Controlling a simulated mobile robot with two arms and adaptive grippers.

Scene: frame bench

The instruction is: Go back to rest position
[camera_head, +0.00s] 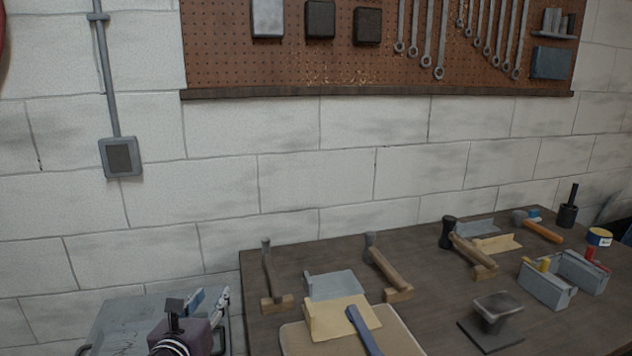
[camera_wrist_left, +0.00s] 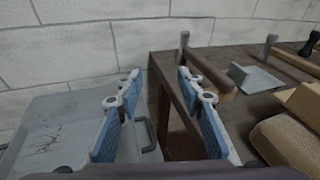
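My left gripper (camera_head: 209,302) is at the lower left of the head view, beside the left end of the workbench. In the left wrist view, its two blue-padded fingers (camera_wrist_left: 158,90) stand wide apart. Nothing is between them; the bench's left edge and leg show behind the gap. My right gripper is in neither view.
The dark wooden bench (camera_head: 418,307) holds hammers on wooden blocks, a cream bracket (camera_head: 342,316) on a board, a grey anvil-like block (camera_head: 497,310) and grey bins (camera_head: 546,287). A grey metal cabinet (camera_wrist_left: 55,125) stands left of the bench. A pegboard (camera_head: 290,60) hangs behind.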

